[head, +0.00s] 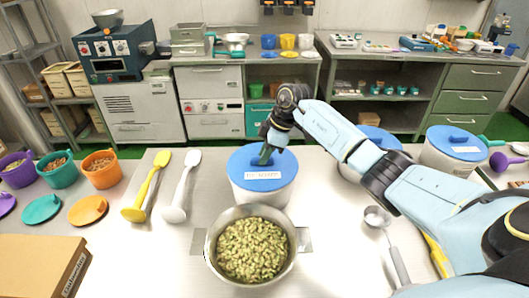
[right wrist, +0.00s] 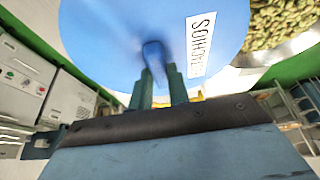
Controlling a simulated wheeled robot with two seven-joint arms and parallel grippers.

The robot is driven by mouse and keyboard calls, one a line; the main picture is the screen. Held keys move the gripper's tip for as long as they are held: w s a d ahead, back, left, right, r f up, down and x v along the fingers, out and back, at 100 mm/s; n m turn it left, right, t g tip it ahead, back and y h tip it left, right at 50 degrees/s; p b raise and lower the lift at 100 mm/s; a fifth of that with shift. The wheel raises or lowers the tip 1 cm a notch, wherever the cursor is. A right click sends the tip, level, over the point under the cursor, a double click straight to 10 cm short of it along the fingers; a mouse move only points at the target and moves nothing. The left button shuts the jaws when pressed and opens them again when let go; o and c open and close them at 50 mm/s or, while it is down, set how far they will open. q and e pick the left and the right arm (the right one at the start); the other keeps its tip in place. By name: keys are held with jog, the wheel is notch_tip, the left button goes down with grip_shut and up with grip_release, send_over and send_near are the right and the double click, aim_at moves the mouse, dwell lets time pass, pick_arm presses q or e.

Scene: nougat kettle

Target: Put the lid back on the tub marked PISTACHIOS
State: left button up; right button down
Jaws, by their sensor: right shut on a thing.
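A blue lid (head: 250,178) with a white label is on or just over a white tub (head: 245,197) in the middle of the table; I cannot tell whether it is fully seated. In the right wrist view the lid (right wrist: 110,40) fills the top, and its label (right wrist: 201,45) shows letters ending in "CHIOS". My right gripper (head: 266,152) is above the lid, shut on its handle. Its fingers also show in the right wrist view (right wrist: 158,88), on either side of the blue handle (right wrist: 153,52). My left gripper is not in view.
A metal bowl (head: 212,262) of green pistachios stands right in front of the tub. Yellow (head: 145,190) and white (head: 181,190) scoops lie to its left. More blue-lidded tubs (head: 455,141) stand right, partly behind my arm. A metal ladle (head: 378,217) and a cardboard box (head: 35,262) lie nearer.

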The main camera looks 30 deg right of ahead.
jog(key=shift+f, duration=0.1)
dwell(0.3)
jog(key=c, duration=1.3)
grip_release()
jog(key=shift+o, duration=0.7)
jog(key=o, duration=0.5)
jog(key=shift+c, duration=0.2)
jog(key=shift+r+p, duration=3.55)
jog(key=shift+p, duration=0.45)
